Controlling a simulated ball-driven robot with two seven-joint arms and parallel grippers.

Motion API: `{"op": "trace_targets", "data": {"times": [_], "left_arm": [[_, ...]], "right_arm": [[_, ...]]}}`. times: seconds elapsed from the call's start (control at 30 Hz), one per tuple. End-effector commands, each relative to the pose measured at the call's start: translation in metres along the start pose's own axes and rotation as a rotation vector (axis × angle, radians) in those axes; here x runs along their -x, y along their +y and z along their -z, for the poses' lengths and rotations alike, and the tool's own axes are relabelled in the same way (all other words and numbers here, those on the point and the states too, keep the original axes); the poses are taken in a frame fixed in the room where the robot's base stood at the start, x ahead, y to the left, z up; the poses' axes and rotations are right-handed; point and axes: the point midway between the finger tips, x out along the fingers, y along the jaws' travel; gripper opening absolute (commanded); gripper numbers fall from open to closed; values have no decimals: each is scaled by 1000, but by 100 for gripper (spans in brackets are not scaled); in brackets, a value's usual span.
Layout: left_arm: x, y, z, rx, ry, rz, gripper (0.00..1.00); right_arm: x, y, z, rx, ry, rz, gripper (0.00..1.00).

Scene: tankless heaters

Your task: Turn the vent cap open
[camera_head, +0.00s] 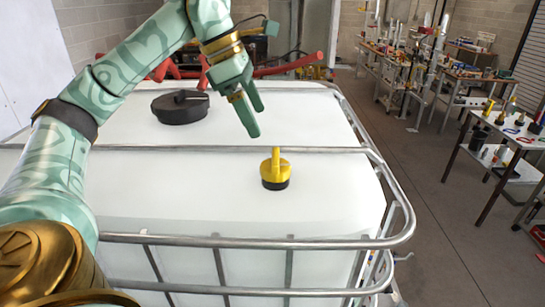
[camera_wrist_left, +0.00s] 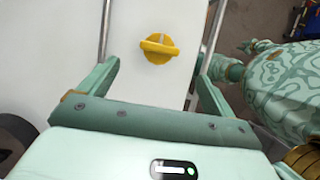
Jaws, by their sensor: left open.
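The vent cap (camera_head: 275,171) is yellow with a raised grip bar and a black base. It stands upright on the white tank top (camera_head: 190,205), near its right side. In the left wrist view the yellow cap (camera_wrist_left: 160,48) is seen from above, its bar lying across the picture. My left gripper (camera_head: 256,122) is open and empty, above and behind the cap in the head view, apart from it. In the left wrist view the cap shows ahead of the two spread fingers (camera_wrist_left: 158,70). My right gripper does not show clearly.
Metal cage bars (camera_head: 225,149) cross the tank top behind the cap and run along its front edge. A large black lid (camera_head: 180,107) sits at the back left, with red pipes (camera_head: 290,64) beyond. Tool tables (camera_head: 515,135) stand at the right past open floor.

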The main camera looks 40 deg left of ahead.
Motion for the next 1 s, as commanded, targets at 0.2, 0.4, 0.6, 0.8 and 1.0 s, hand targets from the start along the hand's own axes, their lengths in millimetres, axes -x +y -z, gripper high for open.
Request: {"op": "trace_targets", "data": {"times": [0.2,0.4,0.6,0.8,1.0], "left_arm": [[-56,-1,1,-3,2,3,90],[-85,-1,0,-2,1,3,90],[-94,-1,0,-1,-1,1,90],[-94,-1,0,-1,-1,1,90],[-94,-1,0,-1,-1,1,45]], "right_arm": [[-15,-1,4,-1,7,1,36],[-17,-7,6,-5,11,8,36],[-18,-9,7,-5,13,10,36],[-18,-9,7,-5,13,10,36],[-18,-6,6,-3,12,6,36]]}}
